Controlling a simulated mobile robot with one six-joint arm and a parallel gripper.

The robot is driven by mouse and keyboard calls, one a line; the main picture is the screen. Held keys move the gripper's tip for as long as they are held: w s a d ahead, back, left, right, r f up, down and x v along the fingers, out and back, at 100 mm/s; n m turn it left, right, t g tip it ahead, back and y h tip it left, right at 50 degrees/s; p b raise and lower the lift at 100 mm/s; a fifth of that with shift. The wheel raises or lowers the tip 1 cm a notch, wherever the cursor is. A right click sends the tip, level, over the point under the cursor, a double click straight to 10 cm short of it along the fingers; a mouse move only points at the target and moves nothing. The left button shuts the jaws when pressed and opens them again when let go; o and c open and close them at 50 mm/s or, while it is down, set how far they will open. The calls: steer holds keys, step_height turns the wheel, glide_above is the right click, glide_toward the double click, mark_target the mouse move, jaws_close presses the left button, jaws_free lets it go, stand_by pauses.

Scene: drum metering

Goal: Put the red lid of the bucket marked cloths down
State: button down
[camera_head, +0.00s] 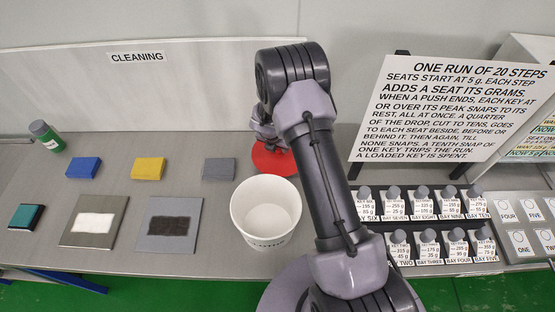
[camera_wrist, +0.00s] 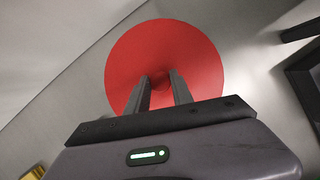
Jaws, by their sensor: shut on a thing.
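The red lid (camera_head: 274,160) is a flat red disc behind the white bucket, partly hidden by my arm. In the wrist view the lid (camera_wrist: 190,50) fills the middle, and my gripper (camera_wrist: 160,84) is shut on its centre, where a small knob seems to be. Whether the lid rests on the grey bench or hangs just above it, I cannot tell. The white bucket (camera_head: 238,212) stands open in front of the lid, with a pale inside. Its printed mark faces forward and is only partly readable. My gripper (camera_head: 268,143) is mostly hidden behind my wrist in the head view.
Left on the bench (camera_head: 120,262) are blue (camera_head: 83,168), yellow (camera_head: 149,168) and grey (camera_head: 219,169) blocks, two panels and a green bottle (camera_head: 47,137). A large sign (camera_head: 455,110) and several labelled keys (camera_head: 425,225) stand to the right of my arm.

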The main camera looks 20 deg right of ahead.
mark_target(279, 155)
steer(key=f+b, duration=0.1)
steer(key=f, duration=0.3)
steer(key=shift+s+f, duration=0.2)
steer(key=shift+w+f, duration=0.1)
steer(key=shift+f, duration=0.25)
steer(key=shift+r, duration=0.15)
steer(key=c, duration=1.1)
jaws_free()
steer(key=shift+f, duration=0.2)
